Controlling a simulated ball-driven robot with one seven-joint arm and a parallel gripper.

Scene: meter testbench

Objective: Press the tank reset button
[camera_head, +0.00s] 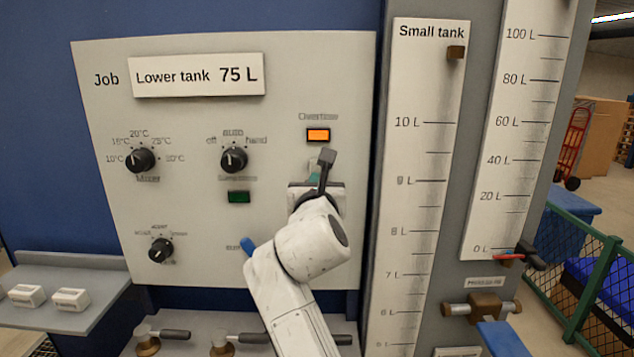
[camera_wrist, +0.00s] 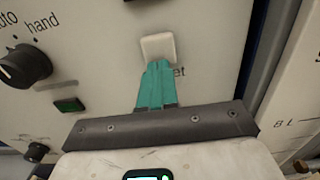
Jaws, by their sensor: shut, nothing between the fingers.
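A white square button (camera_wrist: 158,47) sits on the light panel in the wrist view, with a label ending in "et" partly hidden below it. My gripper (camera_wrist: 158,66) is shut and empty. Its teal fingertips overlap the button's lower edge in that view; I cannot tell whether they touch it. In the head view my gripper (camera_head: 314,176) is at the right side of the panel, below a lit orange lamp (camera_head: 318,134). There my own wrist and gripper hide most of the button.
The panel (camera_head: 200,230) also carries several black knobs and a dark green lamp (camera_head: 238,197). A "Lower tank 75 L" card (camera_head: 198,75) is at the top. The small tank scale (camera_head: 405,150) stands right of my gripper. Valve handles (camera_head: 160,335) line the bottom.

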